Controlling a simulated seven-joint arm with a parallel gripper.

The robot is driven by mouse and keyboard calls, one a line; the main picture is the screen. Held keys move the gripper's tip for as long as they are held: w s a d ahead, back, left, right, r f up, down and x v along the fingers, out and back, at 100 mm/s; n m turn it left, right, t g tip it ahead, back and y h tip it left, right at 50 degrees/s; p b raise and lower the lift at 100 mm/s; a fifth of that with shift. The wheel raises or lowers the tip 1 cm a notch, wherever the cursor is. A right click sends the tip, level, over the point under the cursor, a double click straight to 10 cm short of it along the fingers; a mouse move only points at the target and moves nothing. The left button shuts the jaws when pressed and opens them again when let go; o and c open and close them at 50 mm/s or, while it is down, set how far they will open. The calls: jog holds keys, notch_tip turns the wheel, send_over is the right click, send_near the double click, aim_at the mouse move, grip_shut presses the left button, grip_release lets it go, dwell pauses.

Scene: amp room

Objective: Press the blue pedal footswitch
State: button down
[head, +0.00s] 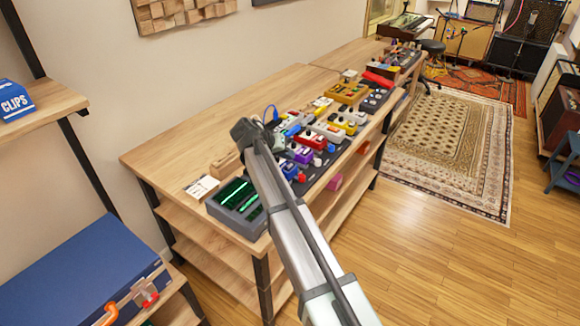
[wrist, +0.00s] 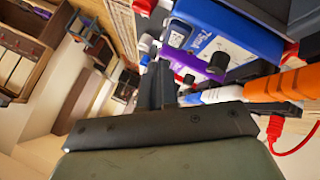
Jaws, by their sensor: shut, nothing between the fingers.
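A blue pedal (wrist: 225,38) with white lettering and black knobs fills the upper middle of the wrist view, tilted in the picture. My gripper (wrist: 158,80) is shut and empty, with its dark fingers just left of this pedal and a purple pedal (wrist: 180,58). I cannot tell whether the fingers touch either pedal. In the head view, a blue pedal (head: 289,170) shows just right of my arm, among the pedals on the wooden bench. My arm reaches over the bench there, and its fingers cannot be made out. The footswitch of the blue pedal is not clear in either view.
Several coloured pedals crowd a dark board (head: 318,172) along the front of the wooden bench (head: 190,148). A grey device with green displays (head: 237,198) stands at the near end. An orange object (wrist: 285,87) and a red cable (wrist: 292,146) lie close right of the fingers.

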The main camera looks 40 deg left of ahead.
aim_at(287, 167)
jog(key=shift+f, duration=0.55)
jog(key=shift+f, duration=0.15)
dwell(1.7)
jog(key=shift+f, duration=0.3)
jog(key=shift+f, duration=0.45)
dwell(1.0)
jog(key=shift+r, duration=0.9)
jog(key=shift+r, duration=0.1)
jog(key=shift+r, duration=2.4)
